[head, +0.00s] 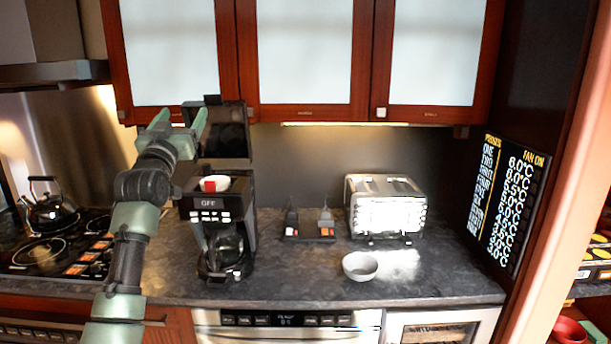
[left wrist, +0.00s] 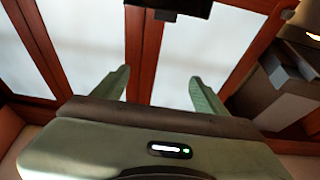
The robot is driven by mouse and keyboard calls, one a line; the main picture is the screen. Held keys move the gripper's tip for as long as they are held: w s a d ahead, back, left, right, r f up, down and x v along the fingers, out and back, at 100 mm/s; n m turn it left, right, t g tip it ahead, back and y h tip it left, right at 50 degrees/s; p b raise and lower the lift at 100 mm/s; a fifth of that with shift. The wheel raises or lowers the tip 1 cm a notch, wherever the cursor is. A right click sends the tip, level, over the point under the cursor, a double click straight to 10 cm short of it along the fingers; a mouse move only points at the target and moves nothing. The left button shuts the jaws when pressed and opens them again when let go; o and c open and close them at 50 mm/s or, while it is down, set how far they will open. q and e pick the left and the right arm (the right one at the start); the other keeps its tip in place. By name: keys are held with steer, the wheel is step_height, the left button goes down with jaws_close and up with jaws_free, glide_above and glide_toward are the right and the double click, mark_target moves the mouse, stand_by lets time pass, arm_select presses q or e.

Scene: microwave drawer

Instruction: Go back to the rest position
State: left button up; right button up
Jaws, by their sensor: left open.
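My left gripper (head: 181,121) is raised in front of the coffee machine's upper part, its two green fingers apart and nothing between them. In the left wrist view, the open fingers (left wrist: 163,90) point up toward the cabinet doors. The black coffee machine (head: 187,206) stands on the counter with its lid (head: 225,130) up. A white and red item (head: 214,183) shows in its top opening, and a dark glass pot (head: 226,250) sits at its base. My right gripper is in neither view.
A toaster (head: 385,205), a grey bowl (head: 360,266) and a small shaker set (head: 309,232) stand on the counter (head: 300,280). A kettle (head: 47,206) is on the stove (head: 50,255) at left. Wooden cabinets (head: 306,60) hang above. Shelves stand at far right.

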arm_select(q)
step_height(320, 180, down, 41)
steer(key=d+g+b, duration=0.2)
steer(key=g, duration=0.4)
steer(key=s+f+g, duration=0.2)
steer(key=s+f, duration=0.3)
steer(key=f, duration=0.5)
steer(key=s+f+m+g, duration=0.1)
steer(key=s+f, duration=0.4)
steer(key=f, duration=0.5)
steer(key=s+f+g, duration=0.2)
steer(key=s+f, duration=0.3)
steer(key=f, duration=0.4)
steer(key=s+d+f+g+b, duration=0.2)
steer(key=s+f+g, duration=0.4)
steer(key=s+f, duration=2.1)
steer(key=s+f+g, duration=0.2)
steer(key=s+f, duration=0.1)
steer(key=s, duration=1.3)
steer(key=s+f+m+g, duration=0.1)
steer(key=s+f+g, duration=0.1)
steer(key=s, duration=1.3)
steer(key=shift+s+d+f+b, duration=0.3)
steer(key=shift+s+f, duration=0.1)
steer(key=shift+f, duration=0.25)
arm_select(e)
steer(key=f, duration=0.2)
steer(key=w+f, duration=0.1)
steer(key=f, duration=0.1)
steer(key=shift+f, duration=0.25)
